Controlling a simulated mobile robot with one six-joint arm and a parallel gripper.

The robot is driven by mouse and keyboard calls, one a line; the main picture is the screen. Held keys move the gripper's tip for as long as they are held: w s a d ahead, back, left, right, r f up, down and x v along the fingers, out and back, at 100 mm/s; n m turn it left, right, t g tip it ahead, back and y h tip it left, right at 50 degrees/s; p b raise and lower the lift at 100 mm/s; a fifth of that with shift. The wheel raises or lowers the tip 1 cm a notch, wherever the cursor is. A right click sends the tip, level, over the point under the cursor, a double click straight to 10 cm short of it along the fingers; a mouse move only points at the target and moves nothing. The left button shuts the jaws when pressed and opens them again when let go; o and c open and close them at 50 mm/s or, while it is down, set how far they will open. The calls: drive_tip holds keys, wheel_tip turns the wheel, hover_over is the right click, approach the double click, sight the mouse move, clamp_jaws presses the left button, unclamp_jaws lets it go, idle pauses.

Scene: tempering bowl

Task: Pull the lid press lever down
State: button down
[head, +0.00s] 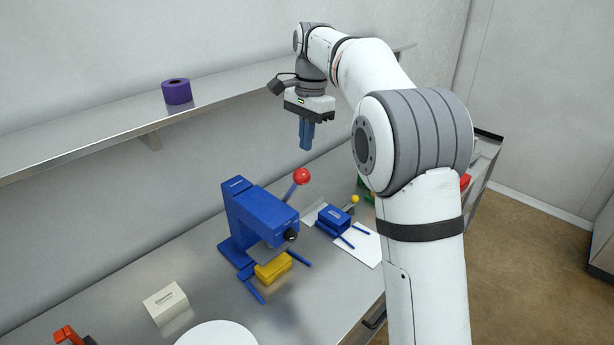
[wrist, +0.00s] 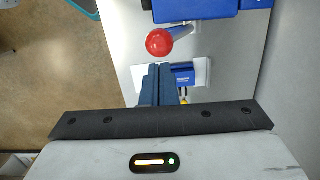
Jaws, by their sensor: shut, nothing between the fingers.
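The lid press is a blue machine (head: 262,218) standing on the steel bench. Its lever (head: 290,192) rises from the right side of the press and ends in a red ball knob (head: 302,175). A yellow block (head: 272,267) sits under the press head. My gripper (head: 306,146) is shut and empty, pointing down in the air above the knob and apart from it. In the wrist view the red knob (wrist: 159,42) lies just beyond the shut fingertips (wrist: 160,68), with the blue press (wrist: 195,8) at the top.
A smaller blue device (head: 333,217) with a yellow knob stands on a white sheet right of the press. A white box (head: 166,304) and a white round plate (head: 216,335) are on the bench's near part. A shelf (head: 100,140) holding a purple roll (head: 177,91) runs along the wall.

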sight(305, 170)
drive_tip(key=f+b, duration=0.1)
drive_tip(key=f, duration=0.1)
drive_tip(key=f+b, duration=0.1)
drive_tip(key=f, duration=0.2)
drive_tip(key=shift+s+a+f, duration=0.15)
drive_tip(key=shift+s+f, duration=0.05)
drive_tip(key=shift+f, duration=0.05)
drive_tip(key=shift+s+f+b, duration=0.3)
drive_tip(key=shift+f+b, duration=0.05)
drive_tip(key=shift+b, duration=0.05)
drive_tip(key=shift+f, duration=0.15)
